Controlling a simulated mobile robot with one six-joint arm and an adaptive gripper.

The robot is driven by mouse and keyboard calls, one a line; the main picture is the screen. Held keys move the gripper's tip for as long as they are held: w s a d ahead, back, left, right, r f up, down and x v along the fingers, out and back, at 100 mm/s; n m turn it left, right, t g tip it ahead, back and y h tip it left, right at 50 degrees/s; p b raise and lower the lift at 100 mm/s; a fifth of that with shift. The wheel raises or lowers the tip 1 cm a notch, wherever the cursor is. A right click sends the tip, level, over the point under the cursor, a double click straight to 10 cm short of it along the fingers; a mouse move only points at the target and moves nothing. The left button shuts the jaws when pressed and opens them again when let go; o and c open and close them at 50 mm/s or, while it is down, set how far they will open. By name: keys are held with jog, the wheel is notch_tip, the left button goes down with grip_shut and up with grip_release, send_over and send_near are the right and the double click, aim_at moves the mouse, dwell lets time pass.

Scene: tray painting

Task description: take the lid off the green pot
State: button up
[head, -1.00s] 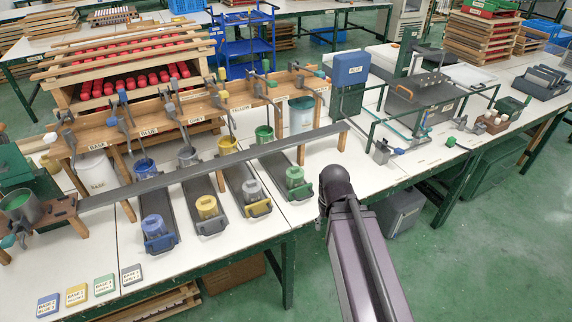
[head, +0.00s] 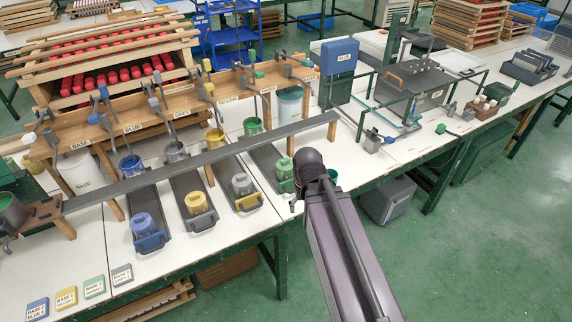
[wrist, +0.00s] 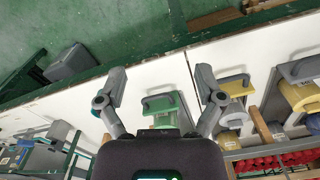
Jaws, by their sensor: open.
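The green pot (head: 284,168) stands at the right end of the row of pots, in a dark tray, just left of my arm's end in the head view. The lid is not clear as a separate piece.
The grey pot (head: 241,184), yellow pot (head: 195,203) and blue pot (head: 142,224) stand in neighbouring trays to the left. A long grey bar (head: 210,157) crosses above the trays. Labelled tiles (head: 94,288) lie front left.

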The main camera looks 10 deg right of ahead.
jog(key=w+r+n+p, duration=0.1)
jog(key=w+r+p, duration=0.2)
jog(key=w, duration=1.1)
jog(key=w+r+n+p, duration=0.2)
jog(key=w+r+p, duration=0.2)
jog(key=w, duration=1)
jog(key=shift+w+a+r+n, duration=0.25)
jog(key=shift+w+a+n, duration=0.05)
jog(key=shift+a, duration=0.05)
jog(key=b, duration=0.8)
send_over(285, 160)
notch_tip(285, 160, down, 9)
jog(key=shift+a+r, duration=0.15)
jog(key=shift+r, duration=0.05)
jog(key=shift+f, duration=0.1)
jog(key=shift+d+f+b, duration=0.2)
jog(key=shift+f+b, duration=2.3)
jog(key=shift+b, duration=0.25)
jog(key=c, duration=1)
